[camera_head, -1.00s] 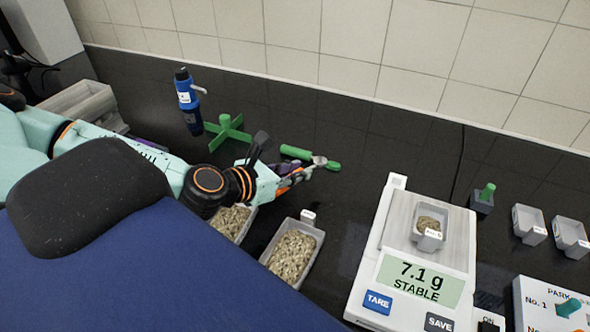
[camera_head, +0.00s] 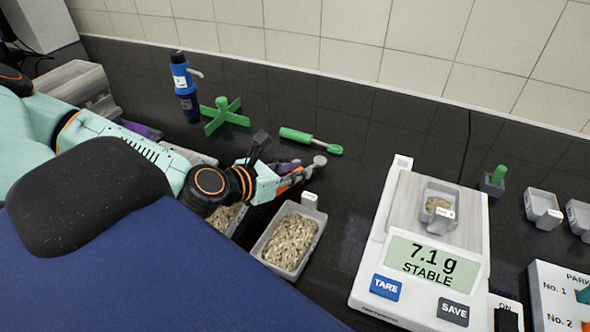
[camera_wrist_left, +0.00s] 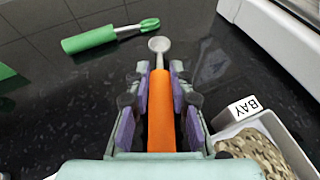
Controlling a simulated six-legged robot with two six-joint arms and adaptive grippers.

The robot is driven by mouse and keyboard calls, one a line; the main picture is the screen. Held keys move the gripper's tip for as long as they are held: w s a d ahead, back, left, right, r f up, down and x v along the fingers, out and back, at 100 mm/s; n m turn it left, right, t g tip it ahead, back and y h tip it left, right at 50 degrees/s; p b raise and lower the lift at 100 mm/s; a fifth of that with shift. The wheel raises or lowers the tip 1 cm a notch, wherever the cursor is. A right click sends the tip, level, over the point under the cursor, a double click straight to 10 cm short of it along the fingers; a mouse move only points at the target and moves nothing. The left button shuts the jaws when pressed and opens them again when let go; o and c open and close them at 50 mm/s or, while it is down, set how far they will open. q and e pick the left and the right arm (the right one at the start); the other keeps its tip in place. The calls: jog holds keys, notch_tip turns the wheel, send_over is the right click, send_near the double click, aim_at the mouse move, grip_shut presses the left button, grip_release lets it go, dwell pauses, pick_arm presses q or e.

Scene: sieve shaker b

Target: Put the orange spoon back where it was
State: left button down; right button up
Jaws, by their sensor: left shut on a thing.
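My left gripper (camera_head: 288,178) is shut on the orange spoon. In the left wrist view the orange handle (camera_wrist_left: 162,112) runs lengthwise between the purple-padded fingers (camera_wrist_left: 160,88), and its pale round bowl (camera_wrist_left: 159,44) points away ahead. In the head view that bowl (camera_head: 320,160) sticks out right of the fingers, above or on the dark bench; I cannot tell if it touches. A green spoon (camera_head: 308,139) lies on the bench just behind, apart from it. My right gripper is not in view.
Trays of grain (camera_head: 262,252) stand in front of the gripper, one labelled BAY (camera_wrist_left: 243,107) in the wrist view. A green cross-shaped stand (camera_head: 224,116) and blue bottle (camera_head: 184,85) are behind left. A scale (camera_head: 420,205) reading 7.1 g is right. Dark bench between is clear.

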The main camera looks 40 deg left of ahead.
pick_arm(q)
jog(key=shift+f+b, duration=0.65)
jog(key=c, duration=1.1)
grip_release()
jog(key=shift+r, duration=0.1)
notch_tip(320, 180, up, 8)
jog(key=p, duration=0.8)
jog(key=shift+r+p, duration=0.25)
jog(key=shift+p, duration=0.05)
jog(key=shift+f, duration=0.3)
jog(key=shift+s+f+b, duration=0.1)
jog(key=shift+f+b, duration=0.05)
jog(key=shift+b, duration=0.15)
jog(key=shift+a+f+y, duration=0.1)
jog(key=shift+f+y, duration=0.1)
jog(key=shift+y, duration=0.1)
jog(key=shift+f, duration=0.1)
